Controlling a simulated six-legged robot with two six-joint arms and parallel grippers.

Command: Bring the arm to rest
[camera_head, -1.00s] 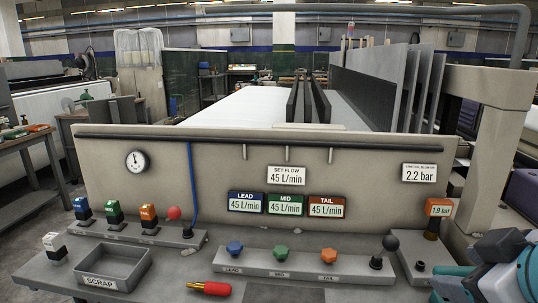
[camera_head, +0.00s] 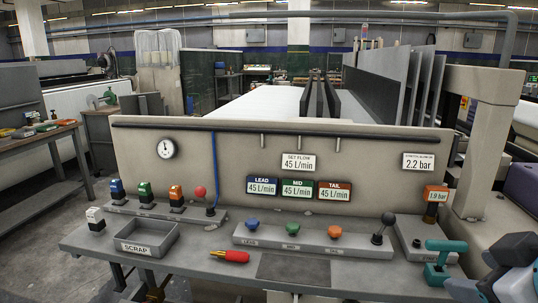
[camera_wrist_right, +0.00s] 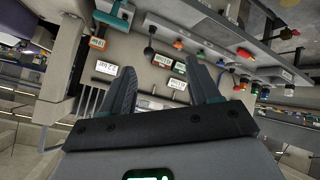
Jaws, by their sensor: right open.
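My right gripper (camera_wrist_right: 160,78) is open and empty in the right wrist view, with its two dark, teal-edged fingers apart. Beyond them the loom panel appears upside down. A teal handle-like thing (camera_head: 440,260) is at the right end of the bench, close to the arm. It also seems to show in the right wrist view (camera_wrist_right: 150,45). My left gripper is not in view.
The grey bench (camera_head: 200,262) carries a scrap tray (camera_head: 170,240), a red-handled tool (camera_head: 232,256), a strip with three coloured knobs, and ball-topped levers. Behind it stands the loom panel (camera_head: 370,155) with flow labels. A side table (camera_head: 30,145) is at left. Open floor lies at lower left.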

